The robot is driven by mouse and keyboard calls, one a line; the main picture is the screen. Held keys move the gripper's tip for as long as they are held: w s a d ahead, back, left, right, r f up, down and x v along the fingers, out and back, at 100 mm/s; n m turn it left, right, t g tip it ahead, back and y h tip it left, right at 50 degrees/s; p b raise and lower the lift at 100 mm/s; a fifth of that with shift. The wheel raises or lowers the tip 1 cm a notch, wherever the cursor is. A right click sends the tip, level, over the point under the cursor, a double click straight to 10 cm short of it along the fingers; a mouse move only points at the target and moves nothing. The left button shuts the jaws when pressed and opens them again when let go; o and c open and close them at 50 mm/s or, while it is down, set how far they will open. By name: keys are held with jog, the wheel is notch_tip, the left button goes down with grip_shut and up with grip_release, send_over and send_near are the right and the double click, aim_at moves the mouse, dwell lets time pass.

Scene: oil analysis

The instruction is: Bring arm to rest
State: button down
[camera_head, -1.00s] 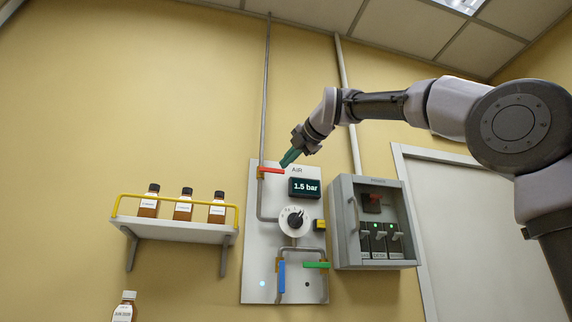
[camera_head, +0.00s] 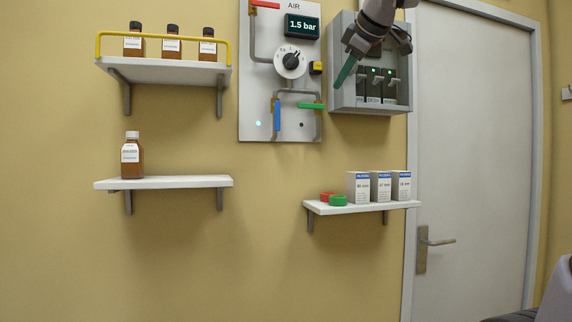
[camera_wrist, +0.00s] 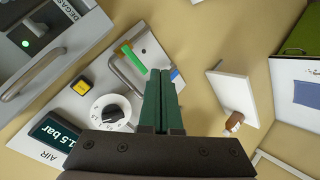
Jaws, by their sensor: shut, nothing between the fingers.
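My gripper (camera_head: 345,71) shows at the top right of the head view, in front of the grey switch box (camera_head: 337,98). Its green fingers point down and left. In the wrist view my gripper (camera_wrist: 160,72) has its two green fingers closed together with nothing between them. The air panel (camera_head: 258,88) with its 1.5 bar display (camera_head: 302,26) is left of the gripper. The wrist view also shows the panel's dial (camera_wrist: 111,113) and green valve handle (camera_wrist: 134,60).
A brown bottle (camera_head: 132,158) stands on the lower left shelf (camera_head: 190,182). Several bottles stand on the railed shelf (camera_head: 165,72) above. White boxes (camera_head: 380,187) and red and green rings (camera_head: 338,201) lie on the right shelf (camera_head: 350,208). A door (camera_head: 475,150) is at right.

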jog(key=s+d+f+m+g, duration=0.1)
jog(key=s+d+f+m, duration=0.3)
jog(key=f, duration=0.5)
jog(key=s+d+f+m+g+h, duration=0.1)
jog(key=s+d+f+m, duration=0.2)
jog(key=s+f+m, duration=0.2)
jog(key=s+d+f+m+g, duration=0.1)
jog(key=s+d+f+m, duration=0.3)
jog(key=f+m, duration=0.4)
notch_tip(320, 180, down, 6)
jog(key=shift+s+d+r+m+g+h, duration=0.25)
jog(key=shift+s+d+m+g+h, duration=0.05)
jog(key=shift+s+d+m+h, duration=0.1)
